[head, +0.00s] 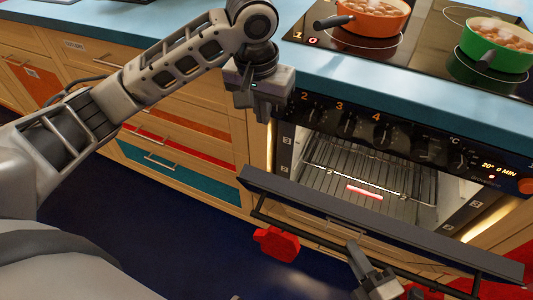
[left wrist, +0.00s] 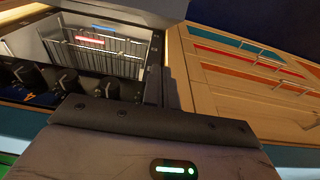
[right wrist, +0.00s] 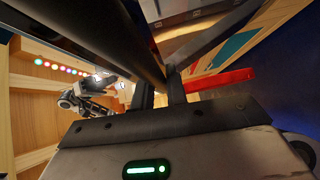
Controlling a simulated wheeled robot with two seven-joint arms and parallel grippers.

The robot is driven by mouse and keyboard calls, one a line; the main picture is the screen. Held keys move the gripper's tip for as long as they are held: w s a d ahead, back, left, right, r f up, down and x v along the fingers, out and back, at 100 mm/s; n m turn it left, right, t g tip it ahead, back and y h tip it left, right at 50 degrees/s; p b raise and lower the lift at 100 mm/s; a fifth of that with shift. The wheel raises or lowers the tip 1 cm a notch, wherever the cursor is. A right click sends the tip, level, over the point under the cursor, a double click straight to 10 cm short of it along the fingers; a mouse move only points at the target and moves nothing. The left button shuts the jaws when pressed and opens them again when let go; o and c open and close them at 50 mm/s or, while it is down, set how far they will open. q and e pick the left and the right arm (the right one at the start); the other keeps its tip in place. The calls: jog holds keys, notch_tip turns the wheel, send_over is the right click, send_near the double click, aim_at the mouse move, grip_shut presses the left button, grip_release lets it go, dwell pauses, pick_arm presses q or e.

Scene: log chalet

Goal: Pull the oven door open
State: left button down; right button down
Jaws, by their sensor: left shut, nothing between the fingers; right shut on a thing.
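The oven door (head: 370,222) is partly open, tilted out from the top, with the lit oven cavity (head: 370,175) showing behind it. A dark bar handle (head: 300,232) runs along the door's front. My right gripper (head: 355,248) is shut on the handle, right of its middle; in the right wrist view its fingers (right wrist: 160,95) meet the dark handle bar (right wrist: 140,40). My left gripper (head: 262,108) is shut and empty, beside the left end of the oven's control panel (head: 380,130), above the door. Its fingers (left wrist: 162,90) show in the left wrist view.
An orange pot (head: 370,18) and a green pot (head: 498,48) stand on the hob above. A wire rack (head: 350,180) is inside the oven. A red item (head: 277,243) is by the door's left end. Wooden drawers (head: 180,130) are on the left; the dark floor (head: 170,235) there looks clear.

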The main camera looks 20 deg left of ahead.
jog(key=shift+f, duration=0.15)
jog(key=shift+d, duration=0.1)
pick_arm(q)
jog(key=f, duration=0.7)
jog(key=s+f, duration=0.1)
jog(key=f, duration=0.2)
jog(key=shift+s+a+f, duration=0.1)
jog(key=shift+f, duration=0.2)
jog(key=shift+s+f, duration=0.2)
jog(key=shift+s, duration=0.35)
